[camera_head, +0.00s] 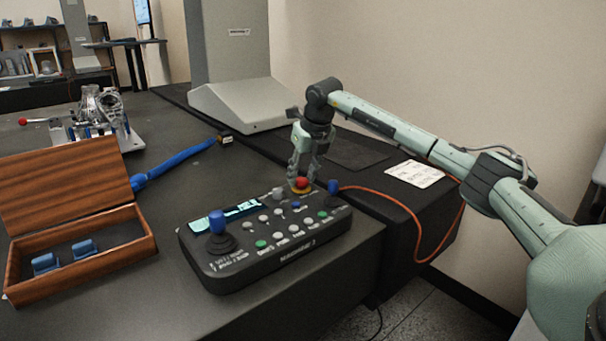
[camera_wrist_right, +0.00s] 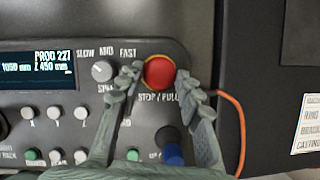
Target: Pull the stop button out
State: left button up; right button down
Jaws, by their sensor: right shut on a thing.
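The red stop button (camera_head: 302,183) sits on a yellow base at the far right part of the dark control box (camera_head: 262,268). In the right wrist view the red button (camera_wrist_right: 159,72) is round, above a label that reads "STOP / PULL". My right gripper (camera_head: 301,184) comes down on it from above. In the right wrist view its two fingers (camera_wrist_right: 159,80) stand on either side of the button, shut on it. The contact at the fingertips is partly hidden. My left gripper is not in view.
A blue-topped joystick (camera_head: 217,222) and a blue knob (camera_head: 333,187) rise from the box. An orange cable (camera_head: 411,212) runs off right. An open wooden case (camera_head: 151,245) stands left. A metal part (camera_head: 96,112) and a grey machine base (camera_head: 243,105) are behind.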

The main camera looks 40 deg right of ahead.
jog(key=shift+w+r, duration=0.1)
jog(key=shift+r, duration=0.2)
jog(key=c, duration=1.1)
grip_release()
jog(key=shift+r, duration=0.15)
jog(key=shift+o, duration=0.4)
jog(key=v, duration=1.1)
jog(key=shift+s+r, duration=0.3)
